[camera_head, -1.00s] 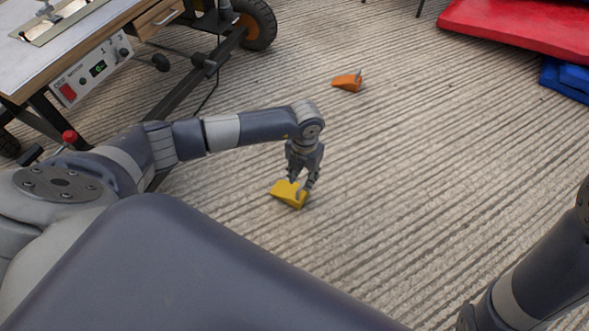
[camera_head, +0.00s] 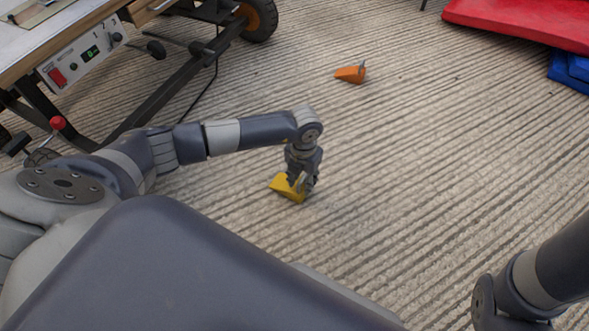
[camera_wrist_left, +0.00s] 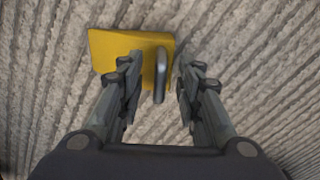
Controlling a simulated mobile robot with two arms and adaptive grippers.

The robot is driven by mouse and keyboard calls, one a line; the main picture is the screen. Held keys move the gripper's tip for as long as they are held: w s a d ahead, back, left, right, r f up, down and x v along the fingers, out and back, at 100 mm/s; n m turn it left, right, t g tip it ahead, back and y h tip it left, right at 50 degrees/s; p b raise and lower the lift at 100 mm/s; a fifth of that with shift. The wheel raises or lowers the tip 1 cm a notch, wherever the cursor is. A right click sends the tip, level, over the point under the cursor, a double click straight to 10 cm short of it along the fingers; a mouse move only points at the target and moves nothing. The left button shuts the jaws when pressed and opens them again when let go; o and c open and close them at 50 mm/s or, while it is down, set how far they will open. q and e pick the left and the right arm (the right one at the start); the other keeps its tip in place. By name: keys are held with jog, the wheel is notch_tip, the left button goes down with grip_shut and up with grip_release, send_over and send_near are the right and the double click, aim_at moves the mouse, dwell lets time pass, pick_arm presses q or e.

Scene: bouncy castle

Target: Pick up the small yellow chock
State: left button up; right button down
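The small yellow chock (camera_head: 283,187) is on the ribbed concrete floor, just below my left gripper (camera_head: 299,187). In the left wrist view, the yellow chock (camera_wrist_left: 112,50) has a grey metal handle (camera_wrist_left: 160,75) standing up from its right part. My left gripper (camera_wrist_left: 159,72) points down with its two fingers on either side of this handle. Gaps show between the handle and both fingers, so the gripper is partly open and holds nothing. The left finger overlaps the chock's yellow top in the picture. My right arm shows at the lower right, with its gripper out of view.
An orange chock (camera_head: 350,74) sits farther off on the floor. A wheeled cart with a control panel (camera_head: 84,56) stands at the upper left, with a cable by its leg. Red (camera_head: 520,22) and blue mats (camera_head: 571,70) lie at the upper right. Floor right of the gripper is clear.

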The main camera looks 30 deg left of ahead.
pick_arm(q)
grip_shut()
jog(key=shift+r, duration=0.2)
